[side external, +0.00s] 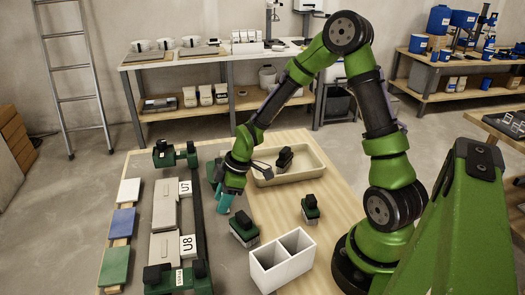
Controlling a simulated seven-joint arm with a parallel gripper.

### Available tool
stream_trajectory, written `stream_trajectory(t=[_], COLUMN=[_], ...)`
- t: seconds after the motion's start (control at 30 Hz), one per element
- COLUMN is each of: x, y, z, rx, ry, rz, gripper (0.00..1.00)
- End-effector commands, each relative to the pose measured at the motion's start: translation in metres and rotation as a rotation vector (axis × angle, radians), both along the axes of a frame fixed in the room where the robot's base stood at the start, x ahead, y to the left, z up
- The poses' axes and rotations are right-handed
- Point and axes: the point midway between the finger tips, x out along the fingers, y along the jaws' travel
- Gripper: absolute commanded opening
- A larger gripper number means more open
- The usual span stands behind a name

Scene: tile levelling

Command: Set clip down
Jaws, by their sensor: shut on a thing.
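My gripper (229,190) points down over the left part of the wooden worktop. It is shut on a small teal piece (225,202), which I take to be the clip. The teal piece is just above or at the surface; I cannot tell whether it touches. A green block with a black top (243,230) stands just below and right of it. The fingertips are small and partly hidden by the arm.
A beige tray (312,163) holds a dark block (284,158). Another green and black block (310,208) and a white two-compartment box (283,262) stand on the worktop (338,205). Tiles marked U7 (165,204) and U8 (164,247) lie left, between green-ended fixtures.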

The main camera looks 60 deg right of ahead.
Motion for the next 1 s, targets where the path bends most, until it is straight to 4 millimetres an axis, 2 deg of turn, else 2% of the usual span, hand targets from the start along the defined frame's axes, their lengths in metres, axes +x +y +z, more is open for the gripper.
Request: stream_trajectory(t=[0.37, 0.4, 0.53, 0.83, 1.0], x=[0.000, 0.000, 0.000, 0.000, -0.003], y=[0.000, 0.000, 0.000, 0.000, -0.005], z=[-0.004, -0.004, -0.004, -0.002, 0.015], rx=[0.000, -0.001, -0.001, -0.001, -0.002], ry=[0.000, -0.001, -0.001, -0.002, -0.004], rz=[0.000, 0.001, 0.001, 0.000, -0.003], gripper=[0.12, 0.46, 0.65, 0.65, 0.65])
